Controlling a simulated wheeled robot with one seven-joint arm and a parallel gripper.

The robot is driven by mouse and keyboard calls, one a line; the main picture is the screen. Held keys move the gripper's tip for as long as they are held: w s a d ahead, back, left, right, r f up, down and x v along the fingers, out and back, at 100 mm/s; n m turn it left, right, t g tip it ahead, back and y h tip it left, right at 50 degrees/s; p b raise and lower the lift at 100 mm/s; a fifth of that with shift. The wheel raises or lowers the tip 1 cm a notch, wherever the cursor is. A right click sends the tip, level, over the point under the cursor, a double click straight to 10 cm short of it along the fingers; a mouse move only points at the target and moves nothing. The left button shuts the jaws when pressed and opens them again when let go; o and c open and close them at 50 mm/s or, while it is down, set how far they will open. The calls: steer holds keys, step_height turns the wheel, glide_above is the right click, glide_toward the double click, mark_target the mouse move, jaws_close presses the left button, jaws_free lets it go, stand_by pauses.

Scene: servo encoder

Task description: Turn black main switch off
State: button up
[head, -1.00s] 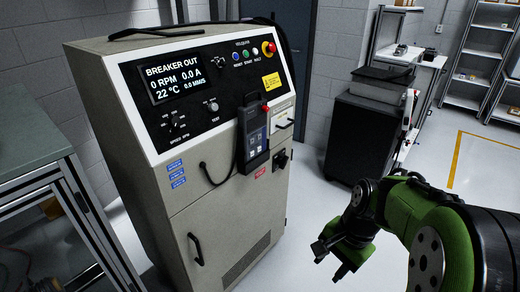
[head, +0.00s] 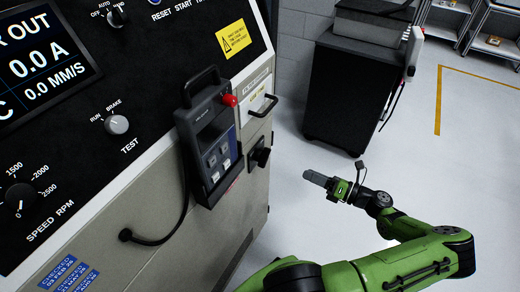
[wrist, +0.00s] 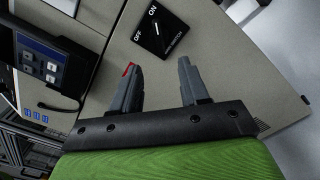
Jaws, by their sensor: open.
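The black main switch (wrist: 166,34) is a square plate on the beige cabinet, with ON and OFF marks, at the top of the wrist view. The white mark on it appears to point toward ON. In the head view the switch (head: 260,154) sits on the cabinet's right side, below a handle. My gripper (wrist: 158,72) is open and empty, its two grey fingers apart on either side below the switch in the wrist view, not touching it. In the head view my gripper (head: 312,178) is right of and lower than the switch, pointing toward the cabinet.
A black pendant (head: 210,140) with a red button and a cable hangs on the cabinet front, left of the switch. A handle (head: 264,105) juts out above the switch. A dark cabinet (head: 350,90) stands behind.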

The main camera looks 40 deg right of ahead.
mark_target(268, 158)
steer(key=b+x, duration=0.1)
steer(key=x, duration=0.4)
steer(key=b+x, duration=0.1)
steer(key=x, duration=0.4)
steer(key=b+x, duration=0.1)
steer(key=x, duration=0.4)
steer(key=shift+s+a, duration=0.1)
steer(key=shift+a, duration=0.2)
steer(key=shift+c, duration=0.3)
jaws_close()
